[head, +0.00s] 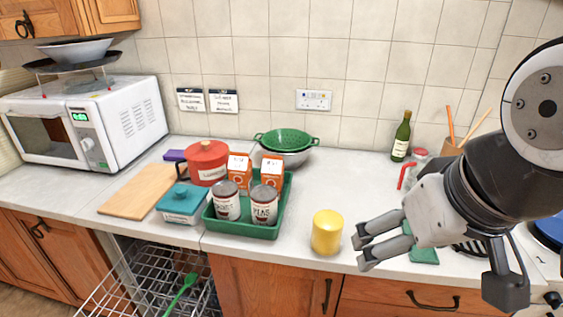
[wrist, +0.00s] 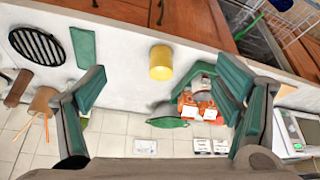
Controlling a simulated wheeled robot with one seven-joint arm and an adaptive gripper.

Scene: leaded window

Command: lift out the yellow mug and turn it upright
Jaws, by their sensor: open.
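The yellow mug (head: 327,233) stands on the counter near its front edge, just right of the green tray. Its top looks like a plain yellow face, and I see no handle, so I cannot tell for sure which way up it is. My gripper (head: 360,249) is to the right of the mug, its fingers pointing left towards it, apart and empty. In the wrist view the mug (wrist: 161,62) shows between the spread fingers, farther off and not touched.
A green tray (head: 212,222) holding cans and orange cartons is left of the mug. A wire dishwasher rack (head: 140,290) is pulled out below, with a green utensil (head: 180,292) in it. A green bottle (head: 401,137) stands behind. Counter behind the mug is clear.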

